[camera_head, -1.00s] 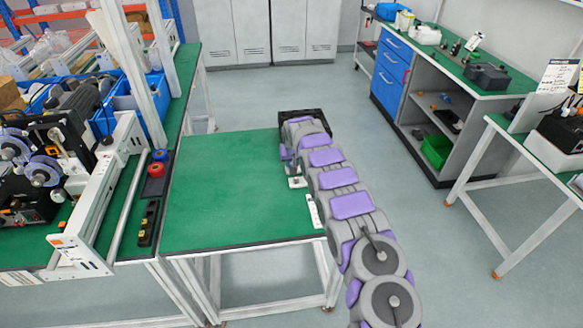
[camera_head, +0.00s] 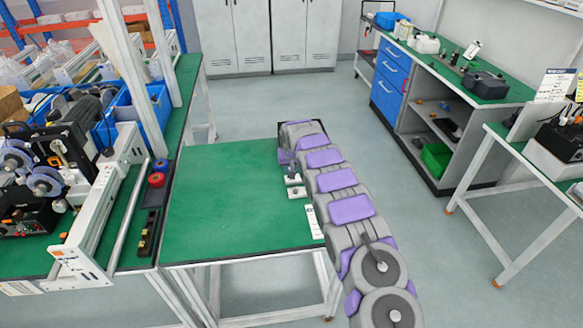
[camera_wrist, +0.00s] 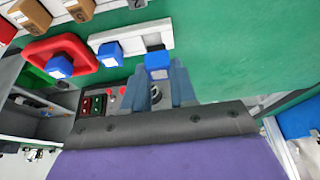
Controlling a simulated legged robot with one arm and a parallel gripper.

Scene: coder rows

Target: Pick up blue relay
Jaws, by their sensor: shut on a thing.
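My gripper (camera_wrist: 162,80) is shut on a blue relay (camera_wrist: 157,61), which sits between its two grey-blue fingertips in the wrist view. A second blue block (camera_wrist: 110,54) rests on a white holder (camera_wrist: 153,36) just to the left. Another blue block (camera_wrist: 60,67) lies in a red tray (camera_wrist: 70,46) farther left. In the head view my gripper (camera_head: 291,176) is small beside the arm, above the right part of the green table (camera_head: 220,200). The relay is too small to make out there, and my arm covers part of the table's right side.
Several brown blocks (camera_wrist: 31,16) lie at the upper left of the wrist view. A bench with machinery and blue bins (camera_head: 122,112) stands at the left. A shelf unit with blue drawers (camera_head: 388,75) is at the back right. The green table's middle is clear.

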